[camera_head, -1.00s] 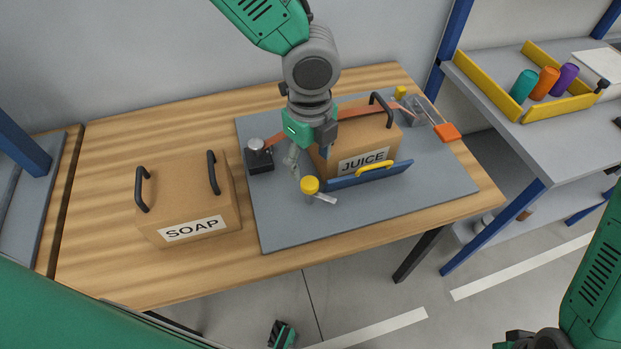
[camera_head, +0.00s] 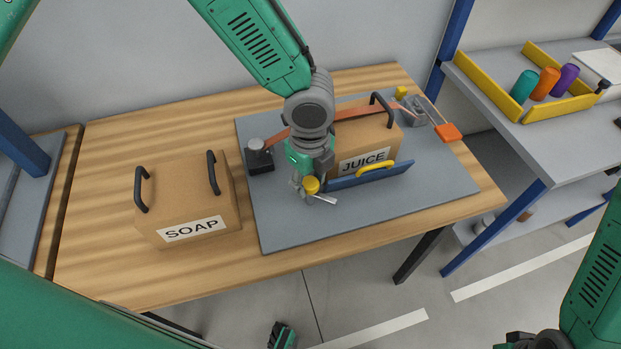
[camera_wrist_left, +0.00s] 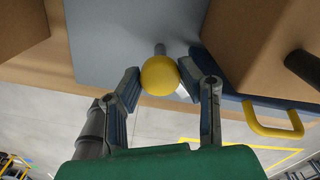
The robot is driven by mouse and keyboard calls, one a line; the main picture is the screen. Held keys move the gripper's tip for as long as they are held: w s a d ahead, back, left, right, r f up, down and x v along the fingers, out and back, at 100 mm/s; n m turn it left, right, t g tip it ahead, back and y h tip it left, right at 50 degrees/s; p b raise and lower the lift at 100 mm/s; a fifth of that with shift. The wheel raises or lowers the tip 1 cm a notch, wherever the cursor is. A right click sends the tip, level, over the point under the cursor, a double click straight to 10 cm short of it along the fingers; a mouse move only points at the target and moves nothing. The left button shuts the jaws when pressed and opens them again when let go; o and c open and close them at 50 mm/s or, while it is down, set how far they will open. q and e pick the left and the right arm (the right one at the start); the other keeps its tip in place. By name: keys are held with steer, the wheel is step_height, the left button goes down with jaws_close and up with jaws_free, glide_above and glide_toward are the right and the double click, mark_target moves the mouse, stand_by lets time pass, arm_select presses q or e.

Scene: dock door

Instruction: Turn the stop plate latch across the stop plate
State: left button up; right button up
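The stop plate (camera_head: 345,183) is a blue upright strip with a yellow handle, standing along the front of the JUICE box (camera_head: 372,140). The latch has a yellow knob (camera_head: 312,185) at the plate's left end. Its pale metal arm (camera_head: 325,200) points to the lower right, in front of the plate and not across it. My left gripper (camera_head: 306,188) is down at the knob. In the left wrist view the knob (camera_wrist_left: 160,75) sits between the two fingertips, which look parted around it; contact is unclear. My right gripper is not clearly seen.
A SOAP box (camera_head: 187,195) stands on the table at the left. The grey board (camera_head: 300,228) is clear in front of the latch.

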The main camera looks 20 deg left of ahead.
mark_target(311, 181)
arm_select(q)
steer(key=shift+n, duration=0.3)
steer(key=n+p, duration=0.1)
steer(key=n, duration=0.2)
steer(key=shift+r, duration=0.1)
steer(key=shift+w+n+p, duration=0.1)
steer(key=shift+n+p, duration=0.65)
steer(key=shift+n, duration=1.55)
steer(key=o, duration=1.1)
steer(key=shift+d, duration=0.1)
steer(key=shift+r, duration=0.3)
step_height(311, 181, up, 11)
steer(key=shift+r, duration=0.1)
